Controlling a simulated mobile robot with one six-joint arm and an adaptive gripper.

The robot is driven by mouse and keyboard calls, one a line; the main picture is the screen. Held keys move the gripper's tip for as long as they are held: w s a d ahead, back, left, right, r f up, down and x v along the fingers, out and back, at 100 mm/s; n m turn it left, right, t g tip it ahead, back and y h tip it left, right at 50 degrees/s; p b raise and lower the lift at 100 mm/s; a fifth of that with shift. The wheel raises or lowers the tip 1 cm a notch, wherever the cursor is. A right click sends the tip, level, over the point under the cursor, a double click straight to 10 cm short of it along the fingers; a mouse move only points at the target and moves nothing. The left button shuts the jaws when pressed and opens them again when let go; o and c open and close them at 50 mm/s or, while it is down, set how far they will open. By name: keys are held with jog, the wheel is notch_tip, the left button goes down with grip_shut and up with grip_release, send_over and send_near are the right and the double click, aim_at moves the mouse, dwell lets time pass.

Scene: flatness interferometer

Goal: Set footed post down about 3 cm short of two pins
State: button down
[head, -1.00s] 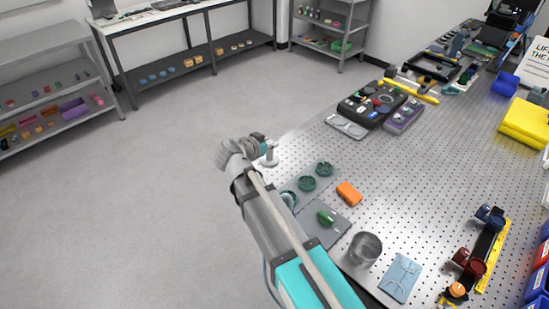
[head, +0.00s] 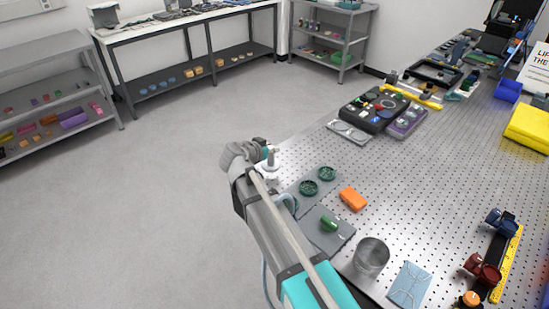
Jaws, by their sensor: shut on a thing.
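My gripper (head: 265,151) is at the left edge of the perforated metal table (head: 440,160), seen from behind and partly hidden by my own wrist. It is shut on the footed post (head: 272,160), a small pale grey upright piece with a wide round foot. The post is beyond the green dishes, at the table's edge. I cannot tell whether its foot touches the table or hangs just above it. I cannot make out the two pins in this view.
Two green round dishes (head: 318,181), an orange block (head: 353,198), a grey mat (head: 338,243) with a green piece (head: 329,223), and a metal cup (head: 371,256) stand nearby. A black tray (head: 373,108) lies farther back.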

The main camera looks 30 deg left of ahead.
aim_at(271, 155)
jog(key=shift+w+a+f+b, duration=0.1)
jog(key=shift+w+f+b, duration=0.1)
jog(key=shift+f+b, duration=0.25)
jog(key=shift+w+a+f+b, duration=0.1)
jog(key=shift+w+f+b, duration=0.1)
jog(key=shift+f+b, duration=1.35)
jog(key=shift+f, duration=0.1)
jog(key=shift+c, duration=2.2)
grip_release()
jog(key=shift+s+r, duration=0.2)
jog(key=shift+r, duration=0.05)
jog(key=d+p+v, duration=0.1)
jog(key=p+v, duration=0.4)
jog(key=v, duration=0.6)
jog(key=shift+s+a, duration=0.3)
jog(key=shift+a, duration=0.2)
